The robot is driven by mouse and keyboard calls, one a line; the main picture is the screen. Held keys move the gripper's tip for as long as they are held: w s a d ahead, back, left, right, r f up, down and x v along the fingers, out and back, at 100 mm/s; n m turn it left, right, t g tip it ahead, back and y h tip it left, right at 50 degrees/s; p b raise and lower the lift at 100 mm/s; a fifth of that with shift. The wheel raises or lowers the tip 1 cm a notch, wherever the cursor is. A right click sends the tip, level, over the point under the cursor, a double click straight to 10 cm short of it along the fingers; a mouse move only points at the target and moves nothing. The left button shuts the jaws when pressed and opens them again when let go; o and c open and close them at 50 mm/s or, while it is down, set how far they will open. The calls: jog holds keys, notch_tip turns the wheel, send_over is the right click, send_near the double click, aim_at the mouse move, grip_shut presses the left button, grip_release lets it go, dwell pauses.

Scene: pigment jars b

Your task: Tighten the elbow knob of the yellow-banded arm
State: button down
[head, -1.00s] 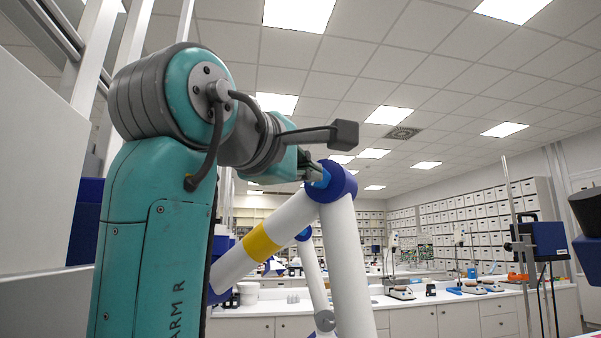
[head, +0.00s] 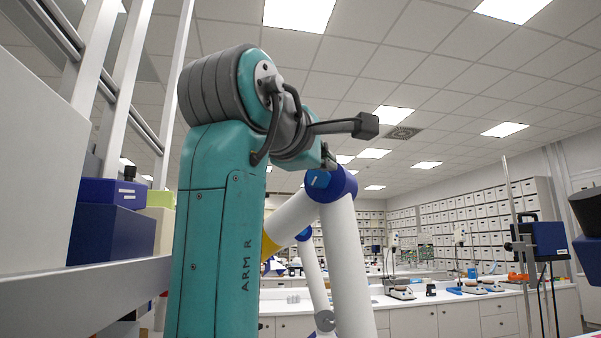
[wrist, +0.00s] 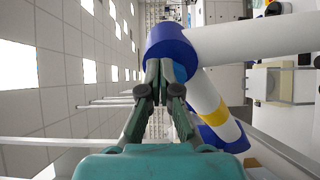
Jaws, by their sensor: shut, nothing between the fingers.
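The yellow-banded arm is white with dark blue joints. Its elbow joint (head: 343,184) is at the centre of the head view and its yellow band (head: 268,246) is partly hidden behind my arm. The light blue elbow knob (head: 318,179) faces my side of the elbow. In the wrist view the elbow (wrist: 168,42) is just beyond the fingertips, and part of the knob (wrist: 180,72) shows beside and behind the fingers. My gripper (head: 329,158) is shut and empty, just above the knob in the head view. I cannot tell whether it touches the knob.
A second white arm (head: 313,275) with a blue joint stands behind. A white bench (head: 440,296) with lab equipment runs along the back. A grey shelf (head: 90,290) with blue boxes (head: 112,230) is at left. A metal stand (head: 520,235) is at right.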

jog(key=shift+x, duration=1.2)
jog(key=shift+w+a+f, duration=0.2)
jog(key=shift+a+f, duration=0.05)
jog(key=shift+a, duration=0.25)
dwell(0.4)
jog(key=shift+d+f, duration=0.1)
jog(key=shift+f, duration=0.4)
dwell(0.4)
jog(key=shift+f, duration=0.4)
dwell(0.5)
jog(key=shift+s+d+f, duration=0.15)
jog(key=shift+d, duration=0.1)
jog(key=v, duration=0.6)
dwell(0.4)
